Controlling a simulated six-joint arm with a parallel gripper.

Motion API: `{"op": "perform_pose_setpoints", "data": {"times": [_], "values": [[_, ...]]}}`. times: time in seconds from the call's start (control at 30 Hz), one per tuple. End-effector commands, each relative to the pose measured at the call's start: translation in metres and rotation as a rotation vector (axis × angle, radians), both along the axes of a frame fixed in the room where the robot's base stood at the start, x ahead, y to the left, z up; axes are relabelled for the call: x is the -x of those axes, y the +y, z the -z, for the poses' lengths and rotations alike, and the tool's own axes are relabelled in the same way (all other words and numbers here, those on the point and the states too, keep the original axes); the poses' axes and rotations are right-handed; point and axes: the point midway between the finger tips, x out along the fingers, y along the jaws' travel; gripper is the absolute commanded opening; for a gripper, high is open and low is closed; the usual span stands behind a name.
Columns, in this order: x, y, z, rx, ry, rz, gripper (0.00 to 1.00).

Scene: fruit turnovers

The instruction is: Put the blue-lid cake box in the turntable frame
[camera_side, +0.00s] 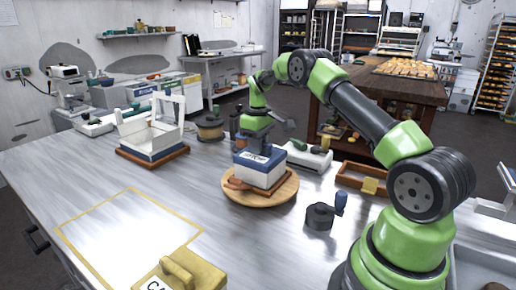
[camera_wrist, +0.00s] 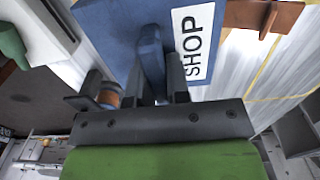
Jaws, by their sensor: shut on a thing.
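The blue-lid cake box (camera_side: 266,172) is white with a blue lid and stands upright at the round wooden turntable (camera_side: 285,194). Brown pieces of the turntable frame (camera_side: 236,184) show along the box's near left side. My gripper (camera_side: 261,150) is above the box, pointing down, and is shut on the lid's blue handle. In the wrist view, the fingers (camera_wrist: 160,80) close around the handle of the blue lid (camera_wrist: 118,35), beside a white SHOP label. A brown frame piece shows at the top right (camera_wrist: 280,17). Whether the box's underside touches the turntable is hidden.
A white open box (camera_side: 140,146) with an upright frame stands on a wooden base at left. A dark crank pot (camera_side: 319,216) is right of the turntable. A yellow handled block (camera_side: 183,275) is in front, near a taped rectangle (camera_side: 125,240). A wooden tray (camera_side: 350,179) lies right.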

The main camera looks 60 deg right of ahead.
Motion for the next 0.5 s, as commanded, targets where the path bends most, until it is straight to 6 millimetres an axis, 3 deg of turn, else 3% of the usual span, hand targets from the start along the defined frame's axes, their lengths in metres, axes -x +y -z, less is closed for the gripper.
{"op": "perform_pose_setpoints", "data": {"times": [0.43, 0.47, 0.5], "values": [[0.0, 0.0003, 0.0104, -0.001, 0.0, 0.001, 0.0], [0.0001, 0.0003, 0.0105, -0.001, 0.0, 0.001, 0.21], [0.0, 0.0003, 0.0103, -0.001, 0.0, 0.001, 0.3]]}}
